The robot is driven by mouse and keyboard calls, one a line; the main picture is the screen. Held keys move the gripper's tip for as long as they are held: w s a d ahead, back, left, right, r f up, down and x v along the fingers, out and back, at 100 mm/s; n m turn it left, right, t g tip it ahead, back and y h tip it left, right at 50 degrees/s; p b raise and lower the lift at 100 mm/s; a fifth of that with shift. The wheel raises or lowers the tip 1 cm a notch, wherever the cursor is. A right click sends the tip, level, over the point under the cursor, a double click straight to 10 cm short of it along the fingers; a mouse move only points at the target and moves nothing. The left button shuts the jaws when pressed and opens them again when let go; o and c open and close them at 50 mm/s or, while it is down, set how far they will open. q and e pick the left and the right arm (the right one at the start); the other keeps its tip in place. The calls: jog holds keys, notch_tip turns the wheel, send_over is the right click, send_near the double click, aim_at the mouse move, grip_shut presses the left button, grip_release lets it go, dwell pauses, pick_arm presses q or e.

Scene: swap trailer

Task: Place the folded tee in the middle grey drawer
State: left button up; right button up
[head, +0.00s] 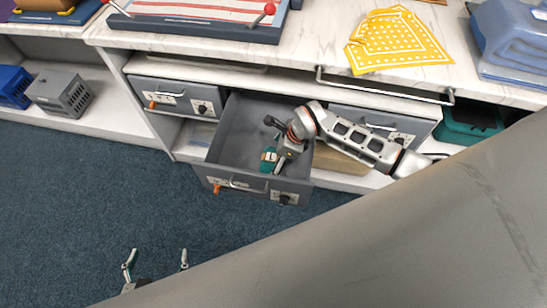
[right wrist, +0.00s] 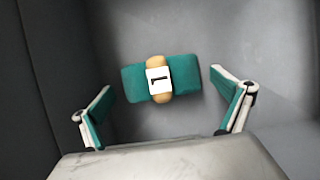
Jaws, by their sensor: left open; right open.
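The folded tee (right wrist: 185,78), a teal bundle with a tan band and a white tag marked 1, lies on the floor of the middle grey drawer (head: 237,122). In the head view the tee (head: 265,166) is partly covered by my right gripper (head: 272,144). The drawer is pulled out. My right gripper reaches down inside it and is open, and the right wrist view shows its fingers on either side of the tee, apart from it. My left gripper (head: 156,257) is open and empty over the blue carpet at the bottom left.
Shut grey drawers stand to the left (head: 178,96) and right (head: 375,121) of the open one. The counter (head: 320,62) above holds a yellow patterned cloth (head: 398,38) and blue folded items (head: 515,35). A grey basket (head: 60,93) sits on the left shelf. The carpet (head: 80,190) is clear.

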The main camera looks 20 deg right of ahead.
jog(key=p+v, duration=0.2)
jog(key=v, duration=0.9)
jog(key=shift+r+p, duration=0.3)
jog(key=shift+r, duration=0.05)
